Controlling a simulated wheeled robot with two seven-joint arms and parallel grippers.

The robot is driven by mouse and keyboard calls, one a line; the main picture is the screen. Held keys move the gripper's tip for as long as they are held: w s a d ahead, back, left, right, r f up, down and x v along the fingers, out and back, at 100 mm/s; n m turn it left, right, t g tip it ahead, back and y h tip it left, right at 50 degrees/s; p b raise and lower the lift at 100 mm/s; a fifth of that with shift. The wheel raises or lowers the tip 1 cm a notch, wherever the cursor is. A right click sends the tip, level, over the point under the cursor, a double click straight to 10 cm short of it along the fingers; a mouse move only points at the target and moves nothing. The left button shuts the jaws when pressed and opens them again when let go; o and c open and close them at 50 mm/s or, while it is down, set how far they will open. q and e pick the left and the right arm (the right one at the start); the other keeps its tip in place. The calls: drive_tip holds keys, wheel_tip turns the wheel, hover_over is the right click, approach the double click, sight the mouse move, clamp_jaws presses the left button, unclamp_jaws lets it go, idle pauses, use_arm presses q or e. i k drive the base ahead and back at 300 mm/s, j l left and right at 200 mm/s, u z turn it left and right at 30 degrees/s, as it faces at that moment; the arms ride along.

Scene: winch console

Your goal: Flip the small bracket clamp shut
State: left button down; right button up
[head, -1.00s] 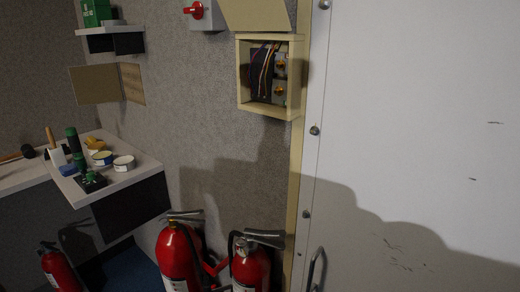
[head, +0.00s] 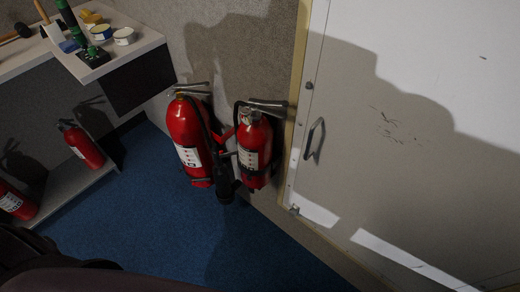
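Two red fire extinguishers hang side by side low on the wall, the left one (head: 186,128) and the right one (head: 254,140). A red piece (head: 224,135) sticks out between them, and a dark band crosses the right one. These may be parts of a bracket, but I cannot tell for sure which part is the small clamp or whether it is open. A black hose and nozzle (head: 225,190) hang between the extinguishers. Neither of my grippers is in view.
A white door (head: 420,120) with a metal handle (head: 314,138) stands at right. A counter (head: 140,45) with jars and tools is at upper left. More extinguishers (head: 82,146) stand on a low shelf below it. Blue floor (head: 150,220) is clear in front.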

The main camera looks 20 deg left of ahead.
sight(222, 154)
drive_tip(key=j+z, duration=0.7)
drive_tip(key=z, duration=0.2)
drive_tip(key=j+z, duration=0.45)
drive_tip(key=k+j+z, duration=0.1)
drive_tip(key=z, duration=0.35)
drive_tip(key=j, duration=0.1)
